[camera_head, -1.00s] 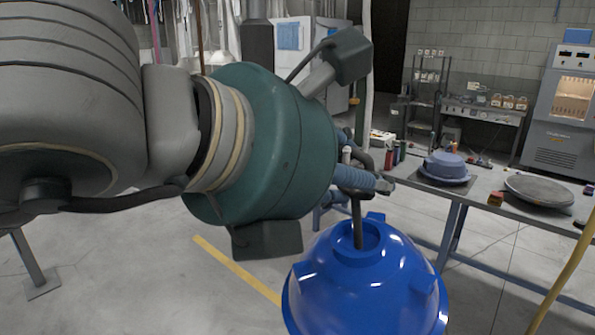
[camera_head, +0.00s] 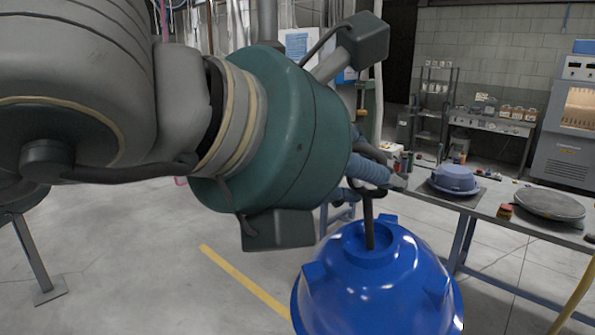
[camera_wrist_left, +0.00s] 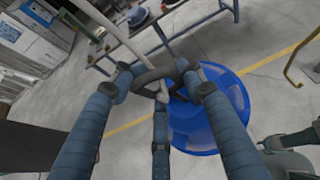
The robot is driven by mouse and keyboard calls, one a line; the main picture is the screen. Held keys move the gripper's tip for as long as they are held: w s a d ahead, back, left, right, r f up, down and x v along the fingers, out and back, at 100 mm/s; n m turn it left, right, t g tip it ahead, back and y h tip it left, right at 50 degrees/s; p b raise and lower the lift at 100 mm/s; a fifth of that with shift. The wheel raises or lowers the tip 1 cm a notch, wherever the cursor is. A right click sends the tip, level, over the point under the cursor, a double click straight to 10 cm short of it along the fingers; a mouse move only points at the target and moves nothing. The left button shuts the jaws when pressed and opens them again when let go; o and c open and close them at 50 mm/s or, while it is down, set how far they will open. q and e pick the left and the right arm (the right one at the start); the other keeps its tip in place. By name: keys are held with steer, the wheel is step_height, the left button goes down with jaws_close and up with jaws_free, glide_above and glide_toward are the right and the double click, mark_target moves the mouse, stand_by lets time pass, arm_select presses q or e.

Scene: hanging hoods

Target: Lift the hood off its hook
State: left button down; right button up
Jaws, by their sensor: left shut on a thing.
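The glossy blue hood (camera_head: 385,295) is a dome hanging upright above the floor, with a dark stem (camera_head: 370,228) rising from its top collar. Its lower part is cut off in the head view. My left gripper (camera_head: 381,188) is at the top of the stem, its blue fingers partly hidden behind my green wrist. In the left wrist view, the gripper (camera_wrist_left: 163,86) is shut on the dark handle (camera_wrist_left: 160,75) above the blue hood (camera_wrist_left: 210,110). A pale rod (camera_wrist_left: 118,38) runs to the handle. I cannot tell whether the handle touches a hook. My right gripper is not visible.
A workbench (camera_head: 480,204) at the right holds a smaller blue-grey hood (camera_head: 454,179), a round grey lid (camera_head: 541,202) and small items. A yellow tube (camera_head: 577,295) stands at the right edge. The floor left of the hood is clear, with a yellow line (camera_head: 240,280).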

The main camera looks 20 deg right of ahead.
mark_target(354, 184)
arm_select(q)
steer(key=shift+a+b, duration=0.2)
steer(key=shift+b, duration=0.15)
steer(key=shift+s+a+b, duration=0.35)
steer(key=shift+a+b, duration=0.2)
steer(key=shift+a, duration=0.2)
steer(key=shift+s+a+b, duration=0.35)
steer(key=shift+a+b, duration=0.2)
steer(key=shift+a, duration=0.2)
steer(key=shift+r, duration=0.1)
